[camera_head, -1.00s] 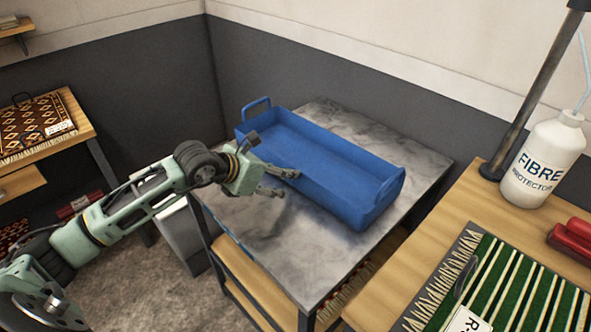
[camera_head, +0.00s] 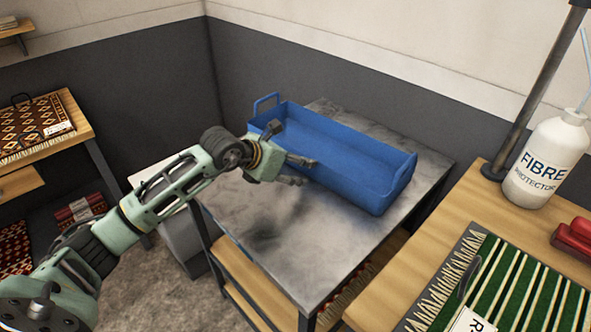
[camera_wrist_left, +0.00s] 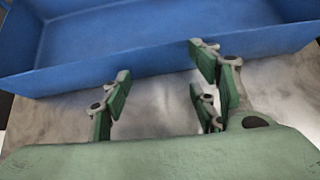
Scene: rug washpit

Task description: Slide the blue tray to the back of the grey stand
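The blue tray (camera_head: 345,150) is a long open box with a handle at each short end, and it looks empty. It rests on the marbled grey top of the stand (camera_head: 270,235), with a bare strip of top in front and a narrower one behind. My left gripper (camera_head: 308,172) is at the tray's near long side, fingers apart and nothing between them. In the left wrist view the open fingers (camera_wrist_left: 155,85) point at the tray's near wall (camera_wrist_left: 120,75); whether they touch it I cannot tell. My right gripper is not in view.
A dark wall (camera_head: 285,75) stands behind the stand. At right, a wooden table (camera_head: 400,290) holds a green striped rug (camera_head: 525,290), a white bottle (camera_head: 545,165) and a lamp post. A wooden shelf with a patterned rug (camera_head: 35,120) is at left.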

